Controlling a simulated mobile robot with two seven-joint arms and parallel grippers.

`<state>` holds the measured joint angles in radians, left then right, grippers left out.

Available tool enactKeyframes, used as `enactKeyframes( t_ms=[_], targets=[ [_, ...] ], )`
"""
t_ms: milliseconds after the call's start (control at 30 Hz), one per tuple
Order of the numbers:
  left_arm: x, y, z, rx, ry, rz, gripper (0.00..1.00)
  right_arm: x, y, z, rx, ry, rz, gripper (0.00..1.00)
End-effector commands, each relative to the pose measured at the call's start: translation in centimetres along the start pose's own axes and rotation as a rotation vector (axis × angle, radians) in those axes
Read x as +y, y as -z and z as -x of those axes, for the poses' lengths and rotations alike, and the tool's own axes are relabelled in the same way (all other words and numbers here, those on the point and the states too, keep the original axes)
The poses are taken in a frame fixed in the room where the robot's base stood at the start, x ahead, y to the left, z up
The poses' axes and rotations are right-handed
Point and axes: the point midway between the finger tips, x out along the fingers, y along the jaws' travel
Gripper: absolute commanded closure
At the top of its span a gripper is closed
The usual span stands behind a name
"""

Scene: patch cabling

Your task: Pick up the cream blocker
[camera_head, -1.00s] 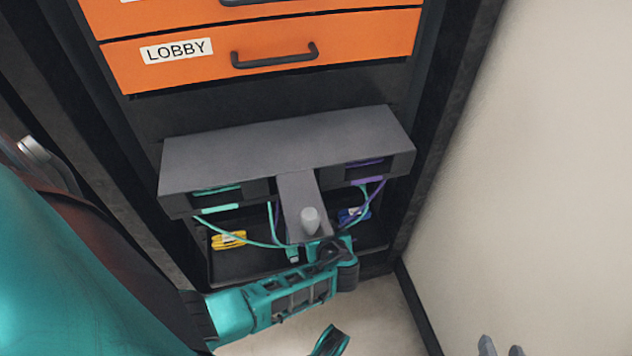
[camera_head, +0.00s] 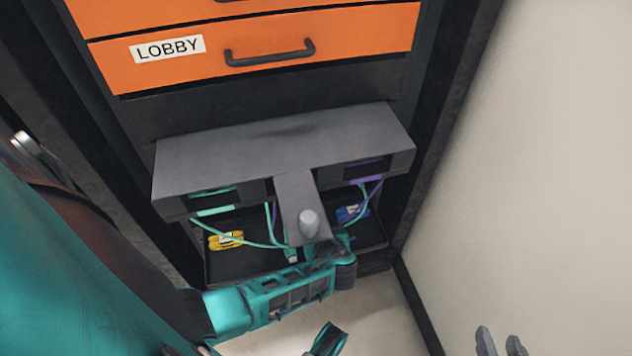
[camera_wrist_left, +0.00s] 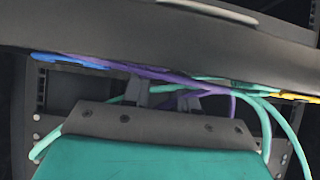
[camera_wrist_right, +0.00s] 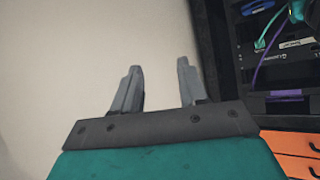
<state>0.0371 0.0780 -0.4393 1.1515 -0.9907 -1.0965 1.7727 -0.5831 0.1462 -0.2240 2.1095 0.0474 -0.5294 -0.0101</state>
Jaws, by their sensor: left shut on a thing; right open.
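No clearly cream blocker shows in these views. A pale grey rounded peg (camera_head: 309,223) stands on the grey middle tongue of the patch shelf (camera_head: 255,150); I cannot tell whether it is the blocker. My left gripper (camera_head: 318,250) is low at the end of that tongue, its fingertips mostly hidden. In the left wrist view its fingers (camera_wrist_left: 165,97) are at a purple cable (camera_wrist_left: 225,98), under a dark edge, and look shut on it. My right gripper (camera_head: 501,342) is at the bottom right of the head view. In the right wrist view it is open and empty (camera_wrist_right: 157,85), before the wall.
Teal cables (camera_head: 240,238) hang from the shelf's left side. A dark tray (camera_head: 230,270) below holds a yellow bundle (camera_head: 226,240) and a blue one (camera_head: 350,213). An orange LOBBY drawer (camera_head: 360,40) is above. The pale wall (camera_head: 530,150) bounds the right; floor shows below.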

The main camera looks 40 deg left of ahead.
Motion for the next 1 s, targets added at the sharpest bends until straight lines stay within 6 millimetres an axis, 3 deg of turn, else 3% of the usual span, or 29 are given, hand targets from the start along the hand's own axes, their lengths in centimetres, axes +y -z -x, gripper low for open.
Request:
enactKeyframes(
  t_ms=[200, 533, 767, 1000],
  targets=[
    [0.0, 0.0, 0.0, 0.000, 0.000, 0.000, 1.00, 0.0, 0.1, 0.0, 0.002, 0.000, 0.000, 0.57],
    [0.0, 0.7, 0.5, 0.000, 0.000, 0.001, 1.00, 0.0, 0.5, 0.3, 0.004, 0.000, 0.000, 0.57],
    [0.0, 4.3, 3.0, 0.000, -0.002, 0.004, 1.00, 0.2, 2.0, 1.3, 0.016, -0.011, 0.002, 0.57],
    [0.0, 7.5, 5.2, 0.000, -0.001, 0.001, 1.00, 0.5, 2.0, 1.9, 0.000, -0.017, 0.004, 0.57]
  ],
)
